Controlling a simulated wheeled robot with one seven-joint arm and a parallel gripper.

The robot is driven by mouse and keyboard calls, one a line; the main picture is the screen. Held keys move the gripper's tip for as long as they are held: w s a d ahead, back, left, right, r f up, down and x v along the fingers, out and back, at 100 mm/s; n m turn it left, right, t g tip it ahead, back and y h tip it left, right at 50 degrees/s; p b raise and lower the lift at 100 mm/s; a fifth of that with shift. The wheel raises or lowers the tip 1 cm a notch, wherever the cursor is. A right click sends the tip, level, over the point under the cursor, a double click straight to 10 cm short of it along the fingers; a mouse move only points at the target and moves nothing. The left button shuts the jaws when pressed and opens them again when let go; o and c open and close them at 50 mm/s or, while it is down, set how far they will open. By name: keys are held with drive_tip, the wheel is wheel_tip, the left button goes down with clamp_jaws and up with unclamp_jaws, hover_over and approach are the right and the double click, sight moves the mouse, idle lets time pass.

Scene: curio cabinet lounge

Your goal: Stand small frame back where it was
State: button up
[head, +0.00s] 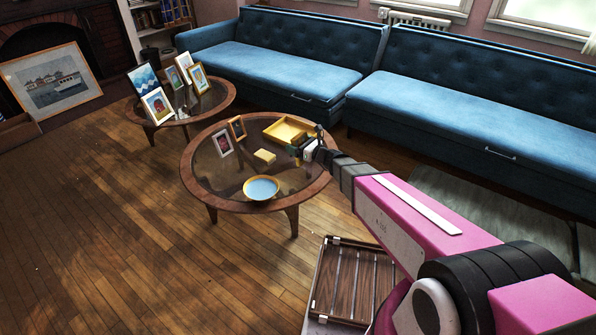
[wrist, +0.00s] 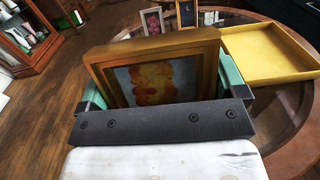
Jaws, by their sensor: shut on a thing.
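The small frame (wrist: 158,82), gold-brown wood around an orange and yellow picture, fills the middle of the wrist view. My gripper (wrist: 163,88) is shut on it, with teal finger parts at its left and right sides. In the head view my gripper (head: 300,147) is over the right side of the nearer round table (head: 203,190), beside the yellow tray. The held frame is small and mostly hidden there. Its lower part is hidden behind the gripper's dark bar in the wrist view.
On this table stand a white frame (head: 222,143), a wooden frame (head: 237,128), a yellow tray (head: 288,131), a small yellow box (head: 264,156) and a blue bowl (head: 261,188). The farther table (head: 218,104) holds several frames. A blue sofa (head: 290,75) lies behind.

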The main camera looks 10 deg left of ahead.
drive_tip(key=s+a+f, duration=0.2)
drive_tip(key=a+f, duration=0.1)
drive_tip(key=a, duration=0.2)
drive_tip(key=shift+g, duration=0.3)
drive_tip(key=shift+w+d+f, duration=0.4)
drive_tip(key=shift+w+f, duration=1.45)
drive_tip(key=shift+w, duration=0.05)
drive_tip(key=shift+w+d+f, duration=0.35)
drive_tip(key=shift+w+f, duration=1.5)
drive_tip(key=shift+f, duration=0.05)
drive_tip(key=shift+w+d+f, duration=0.4)
drive_tip(key=shift+w+f, duration=1.45)
drive_tip(key=shift+w, duration=0.05)
drive_tip(key=shift+f, duration=0.1)
drive_tip(key=o, duration=0.7)
drive_tip(key=shift+c, duration=0.2)
drive_tip(key=shift+o, duration=0.3)
